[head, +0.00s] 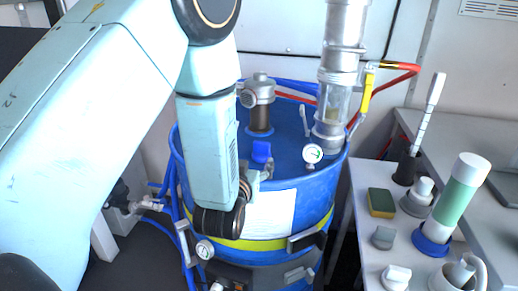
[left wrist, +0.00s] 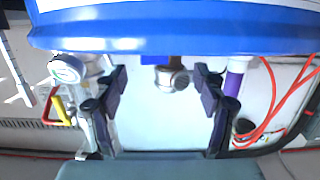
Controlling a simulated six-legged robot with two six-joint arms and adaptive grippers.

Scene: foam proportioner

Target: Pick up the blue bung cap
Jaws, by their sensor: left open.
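The blue bung cap (head: 261,152) stands up near the front rim of the blue drum's top (head: 285,140). My left arm comes in from the left, and its wrist hangs in front of the drum. My left gripper is mostly hidden behind its own wrist in the head view. In the left wrist view my left gripper (left wrist: 162,78) is open, with two dark fingers spread apart and nothing gripped. A small dark blue piece (left wrist: 153,60), probably the cap, shows between the fingers under the drum's blue edge. My right gripper is not in view.
A grey pump tube (head: 341,75), a metal fitting (head: 260,103) and a round gauge (head: 312,154) stand on the drum. Red hoses and a yellow-handled valve (head: 366,88) are behind. A side table at right holds a sponge (head: 381,203) and a green-white cylinder (head: 456,200).

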